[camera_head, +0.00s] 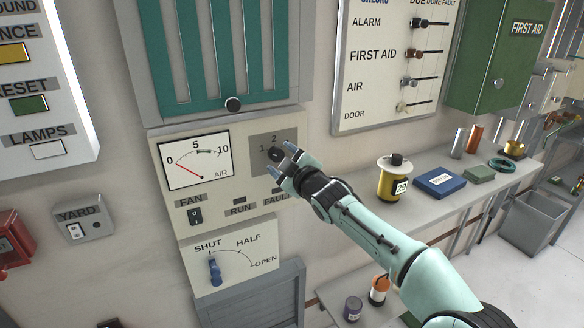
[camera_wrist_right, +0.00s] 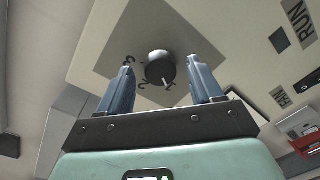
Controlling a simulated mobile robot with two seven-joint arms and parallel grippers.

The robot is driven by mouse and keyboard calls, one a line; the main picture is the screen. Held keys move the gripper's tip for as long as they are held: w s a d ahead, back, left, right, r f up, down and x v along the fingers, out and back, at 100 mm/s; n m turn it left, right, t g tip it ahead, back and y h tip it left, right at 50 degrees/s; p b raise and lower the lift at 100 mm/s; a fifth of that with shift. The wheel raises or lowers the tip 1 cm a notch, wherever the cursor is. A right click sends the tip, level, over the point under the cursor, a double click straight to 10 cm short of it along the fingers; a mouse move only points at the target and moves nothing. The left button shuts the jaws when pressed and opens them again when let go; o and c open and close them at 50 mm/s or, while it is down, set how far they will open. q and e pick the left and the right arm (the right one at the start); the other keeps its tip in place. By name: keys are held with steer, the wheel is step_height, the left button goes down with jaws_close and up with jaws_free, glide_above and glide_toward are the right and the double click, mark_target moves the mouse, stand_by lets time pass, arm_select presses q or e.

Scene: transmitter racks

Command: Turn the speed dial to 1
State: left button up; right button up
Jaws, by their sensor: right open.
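The speed dial (camera_head: 275,154) is a small dark round knob on a grey plate marked 1 and 2 in the head view; part of the plate is hidden by my gripper. In the right wrist view the knob (camera_wrist_right: 160,67) shows between the fingers, with a light mark at its lower edge; I cannot tell surely which number it points to. My right gripper (camera_head: 282,158) is open, its blue fingers on either side of the knob; it also shows in the wrist view (camera_wrist_right: 161,80). I cannot tell whether they touch it. My left gripper is not in view.
Left of the dial is an AIR gauge (camera_head: 195,160). Below are a FAN switch (camera_head: 195,215) and a SHUT/HALF/OPEN lever (camera_head: 215,270). A teal louvre (camera_head: 210,50) is above. A shelf (camera_head: 430,208) on the right holds a yellow canister (camera_head: 393,182) and a blue box (camera_head: 441,182).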

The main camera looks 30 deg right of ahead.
steer(key=s+b, duration=0.1)
steer(key=s, duration=1.2)
steer(key=shift+r, duration=0.35)
